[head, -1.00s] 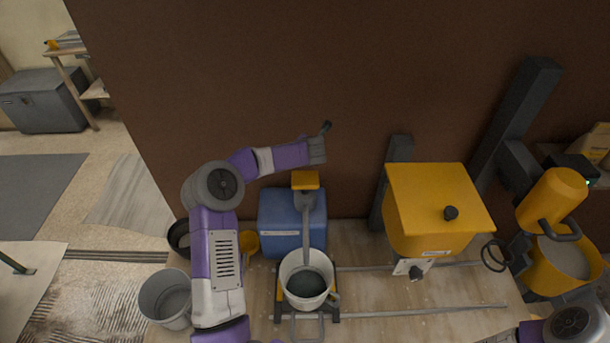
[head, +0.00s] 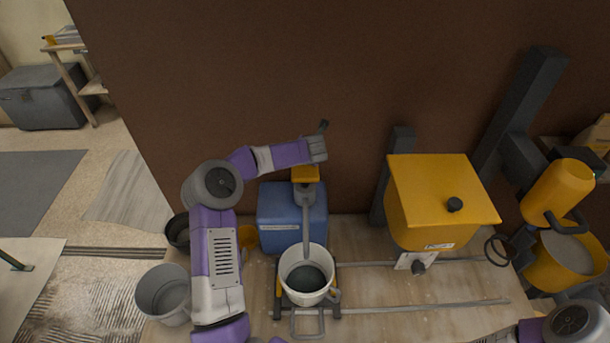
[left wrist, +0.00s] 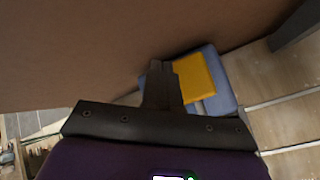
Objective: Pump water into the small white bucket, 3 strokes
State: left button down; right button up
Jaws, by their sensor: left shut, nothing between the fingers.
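The small white bucket (head: 291,262) stands upright on a dark stand in the head view. The pump's grey spout (head: 306,225) reaches down to it; its inside looks dark grey, and I cannot tell how much water it holds. The pump's yellow top (head: 305,174) sits at the blue tank (head: 279,206), partly covered by my left wrist. My left gripper (head: 323,127) is shut and empty, above and behind the yellow top. In the left wrist view the shut fingers (left wrist: 159,68) show beside the yellow top (left wrist: 199,77). My right gripper is out of view.
A grey bucket (head: 160,292) and a black bucket (head: 176,232) stand at the left. A yellow hopper (head: 428,210) stands to the right, with another yellow machine (head: 565,258) beyond. The brown wall (head: 270,80) rises close behind my left gripper. Metal rails (head: 430,310) cross the boards.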

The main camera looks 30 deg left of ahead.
pick_arm(q)
jog(key=b, duration=0.3)
send_over(306, 175)
jog(key=f, duration=0.2)
jog(key=w+f, duration=0.1)
jog(key=f, duration=0.1)
jog(key=shift+a, duration=0.3)
jog(key=shift+f+b, duration=0.3)
jog(key=shift+f, duration=0.55)
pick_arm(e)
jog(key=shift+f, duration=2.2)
pick_arm(q)
jog(key=shift+f, duration=0.4)
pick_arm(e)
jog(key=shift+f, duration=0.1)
pick_arm(q)
jog(key=shift+s+f+b, duration=0.15)
jog(key=shift+f+b, duration=1.4)
jog(key=shift+f, duration=0.95)
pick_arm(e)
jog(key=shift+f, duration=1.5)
pick_arm(q)
jog(key=shift+r, duration=0.15)
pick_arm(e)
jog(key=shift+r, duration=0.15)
pick_arm(q)
jog(key=shift+r+p, duration=2.6)
jog(key=shift+r, duration=0.15)
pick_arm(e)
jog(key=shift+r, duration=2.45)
